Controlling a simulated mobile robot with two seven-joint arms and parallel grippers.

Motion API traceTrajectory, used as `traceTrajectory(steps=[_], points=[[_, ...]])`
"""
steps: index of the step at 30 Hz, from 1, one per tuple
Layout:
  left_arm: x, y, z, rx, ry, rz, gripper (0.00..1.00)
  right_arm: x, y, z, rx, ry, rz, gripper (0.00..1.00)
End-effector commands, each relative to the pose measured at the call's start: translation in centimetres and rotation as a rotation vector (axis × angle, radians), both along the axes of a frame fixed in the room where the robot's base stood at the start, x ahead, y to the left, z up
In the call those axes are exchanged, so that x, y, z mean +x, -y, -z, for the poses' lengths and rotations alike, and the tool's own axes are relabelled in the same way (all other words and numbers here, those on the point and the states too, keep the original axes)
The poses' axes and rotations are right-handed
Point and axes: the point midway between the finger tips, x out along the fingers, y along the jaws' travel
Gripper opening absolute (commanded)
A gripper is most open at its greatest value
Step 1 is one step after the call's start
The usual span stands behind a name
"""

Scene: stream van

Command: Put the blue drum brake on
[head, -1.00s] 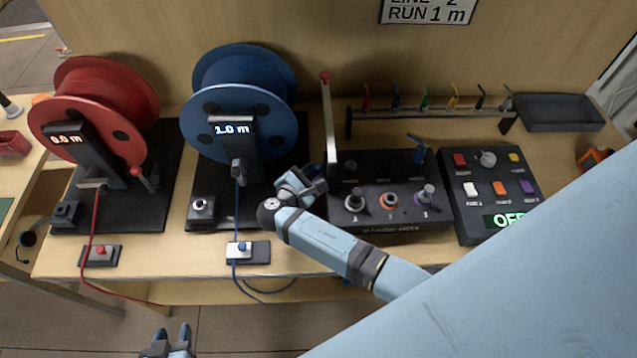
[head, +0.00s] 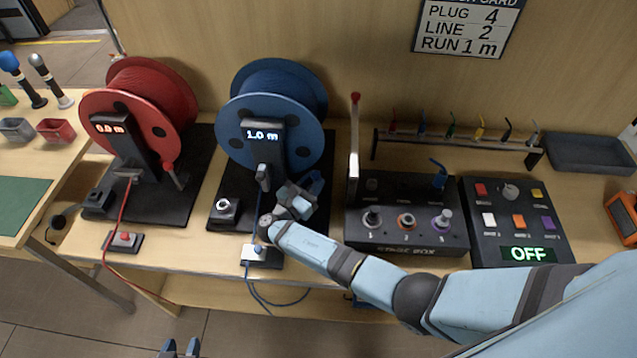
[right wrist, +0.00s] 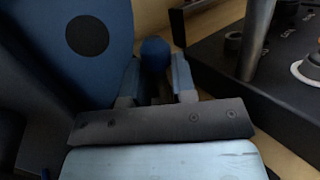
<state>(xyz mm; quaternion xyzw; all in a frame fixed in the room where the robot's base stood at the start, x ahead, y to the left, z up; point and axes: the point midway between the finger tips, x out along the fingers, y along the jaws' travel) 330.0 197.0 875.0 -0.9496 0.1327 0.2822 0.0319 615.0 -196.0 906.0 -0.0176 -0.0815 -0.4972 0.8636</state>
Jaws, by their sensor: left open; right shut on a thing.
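The blue drum (head: 270,108) stands on its black base, its display (head: 263,134) reading 1.0 m. My right gripper (head: 306,192) is low at the drum's right side. In the right wrist view, its fingers (right wrist: 160,82) are shut on the blue brake knob (right wrist: 155,52), whose rounded top shows between them. The brake lever below the knob is mostly hidden by the gripper. My left gripper (head: 180,348) is open and empty at the bottom edge of the head view, well below the bench.
A red drum (head: 140,100) with a red-knobbed lever (head: 170,172) stands to the left. A switch panel (head: 512,215) reads OFF.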

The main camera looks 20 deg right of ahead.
Motion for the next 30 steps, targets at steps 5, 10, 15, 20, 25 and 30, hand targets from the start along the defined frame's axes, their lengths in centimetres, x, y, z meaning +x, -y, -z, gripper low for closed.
traceTrajectory(steps=[5, 10, 15, 20, 25, 30], points=[[-0.13, 0.11, 0.24, -0.001, -0.004, 0.002, 0.43, 0.42, -0.31, -0.20, -0.048, -0.020, -0.001, 0.00], [-0.28, 0.27, 0.38, -0.002, -0.009, 0.005, 0.43, 0.48, -0.47, -0.20, -0.067, -0.029, 0.000, 0.00], [-0.31, 0.31, 0.39, -0.002, -0.009, 0.005, 0.43, 0.49, -0.50, -0.23, -0.071, -0.030, -0.001, 0.00], [-0.30, 0.31, 0.39, -0.002, -0.009, 0.005, 0.43, 0.51, -0.50, -0.24, -0.071, -0.030, -0.001, 0.00], [-0.30, 0.27, 0.38, -0.002, -0.009, 0.005, 0.43, 0.47, -0.51, -0.20, -0.070, -0.030, -0.002, 0.36], [-0.25, 0.17, 0.33, -0.001, -0.007, 0.003, 0.43, 0.39, -0.53, -0.12, -0.070, -0.031, -0.001, 0.36]])
